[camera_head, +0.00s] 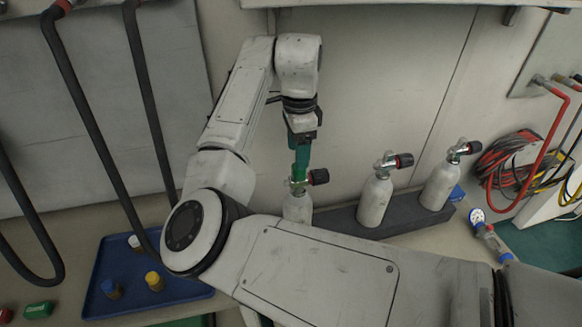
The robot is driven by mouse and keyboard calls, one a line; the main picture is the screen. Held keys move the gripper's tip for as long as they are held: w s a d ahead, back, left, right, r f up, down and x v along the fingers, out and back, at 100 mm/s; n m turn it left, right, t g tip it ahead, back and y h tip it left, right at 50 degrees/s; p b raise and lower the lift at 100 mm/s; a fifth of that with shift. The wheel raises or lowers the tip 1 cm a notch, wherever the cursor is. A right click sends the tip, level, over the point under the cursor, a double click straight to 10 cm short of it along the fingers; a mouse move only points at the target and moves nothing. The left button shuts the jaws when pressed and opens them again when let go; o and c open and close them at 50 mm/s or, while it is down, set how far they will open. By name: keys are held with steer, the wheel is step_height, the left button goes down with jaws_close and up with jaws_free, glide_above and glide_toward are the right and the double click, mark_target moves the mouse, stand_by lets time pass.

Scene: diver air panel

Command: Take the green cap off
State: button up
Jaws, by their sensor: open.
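A green cap (300,173) sits on top of the leftmost white cylinder (297,208), at its valve with a black knob (318,177). My gripper (300,160) points straight down over this valve, its teal fingers reaching to the green cap. The fingers are open. They overlap the cap's top in the picture, and I cannot tell whether they touch it. My forearm covers the lower part of this cylinder.
Two more white cylinders, the middle one (375,203) and the right one (438,187), stand in a dark rack (340,222). A gauge (478,216) lies at the right.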

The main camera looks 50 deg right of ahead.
step_height(320, 180, down, 6)
steer(key=shift+s+r+p, duration=0.1)
steer(key=shift+p, duration=0.5)
steer(key=shift+c, duration=0.2)
steer(key=c, duration=1)
steer(key=shift+r, duration=0.5)
steer(key=shift+s+a+r+b, duration=0.1)
steer(key=shift+s+r+b, duration=0.15)
steer(key=shift+r, duration=0.35)
steer(key=shift+s+a+r+b, duration=0.15)
steer(key=shift+r+b, duration=0.15)
steer(key=shift+r, duration=0.3)
steer(key=s+a, duration=0.3)
steer(key=s, duration=0.1)
steer(key=s+a+b, duration=0.1)
steer(key=s+a, duration=0.2)
steer(key=s, duration=0.2)
steer(key=s+a+b, duration=0.1)
steer(key=s+a, duration=0.2)
steer(key=s, duration=0.2)
steer(key=shift+s+a, duration=0.1)
steer(key=shift+a, duration=0.15)
